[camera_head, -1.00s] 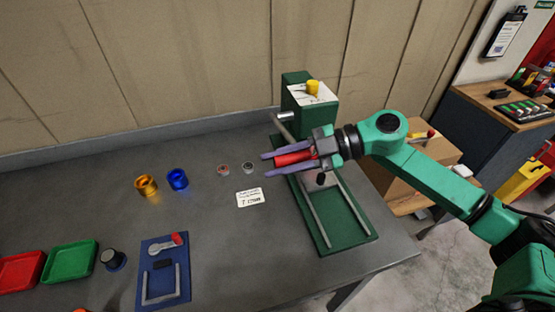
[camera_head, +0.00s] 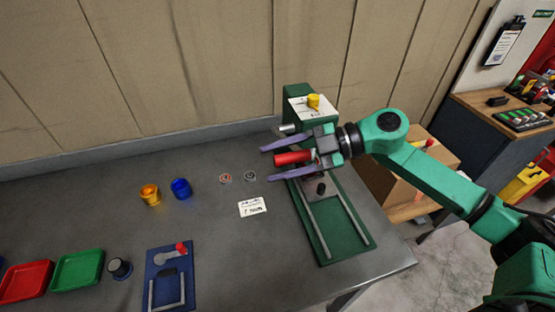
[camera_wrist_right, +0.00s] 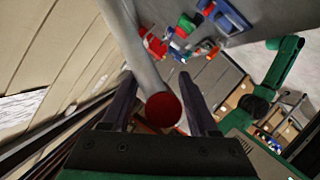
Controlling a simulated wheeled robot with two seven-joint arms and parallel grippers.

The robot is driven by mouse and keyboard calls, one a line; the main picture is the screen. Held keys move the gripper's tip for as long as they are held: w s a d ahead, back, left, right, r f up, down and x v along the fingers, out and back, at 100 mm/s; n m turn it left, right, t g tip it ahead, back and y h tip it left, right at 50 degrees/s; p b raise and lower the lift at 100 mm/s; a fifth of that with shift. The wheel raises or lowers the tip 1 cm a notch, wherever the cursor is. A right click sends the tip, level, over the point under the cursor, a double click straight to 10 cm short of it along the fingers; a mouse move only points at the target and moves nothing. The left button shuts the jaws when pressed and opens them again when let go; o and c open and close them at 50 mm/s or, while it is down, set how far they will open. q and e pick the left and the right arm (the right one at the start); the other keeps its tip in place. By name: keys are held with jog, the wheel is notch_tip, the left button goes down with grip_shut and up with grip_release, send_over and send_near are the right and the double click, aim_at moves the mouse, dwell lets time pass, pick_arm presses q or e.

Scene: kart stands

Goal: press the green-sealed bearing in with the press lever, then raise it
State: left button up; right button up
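The green press (camera_head: 349,236) stands at the right of the grey table. Its lever has a red handle (camera_head: 292,158), which also shows in the right wrist view (camera_wrist_right: 162,108). My right gripper (camera_head: 266,163) has its two purple fingers apart, one on each side of the handle, with gaps visible. A small ring with a dark grey-green face (camera_head: 250,175) lies flat on the table left of the press; a reddish ring (camera_head: 225,177) lies beside it. I cannot tell whether a bearing sits in the press, as the gripper covers part of it. My left gripper is out of view.
A white label card (camera_head: 252,206) lies before the rings. Orange (camera_head: 150,194) and blue (camera_head: 181,188) cups, red (camera_head: 25,281) and green (camera_head: 78,270) trays, and a blue fixture (camera_head: 171,280) stand farther left. A wall (camera_head: 170,70) runs behind.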

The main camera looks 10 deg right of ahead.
jog(key=shift+d, duration=0.1)
dwell(0.3)
jog(key=shift+d+b, duration=0.35)
jog(key=b+v, duration=0.6)
jog(key=v, duration=0.7)
jog(key=shift+s+d+r, duration=0.2)
jog(key=shift+d+r, duration=0.05)
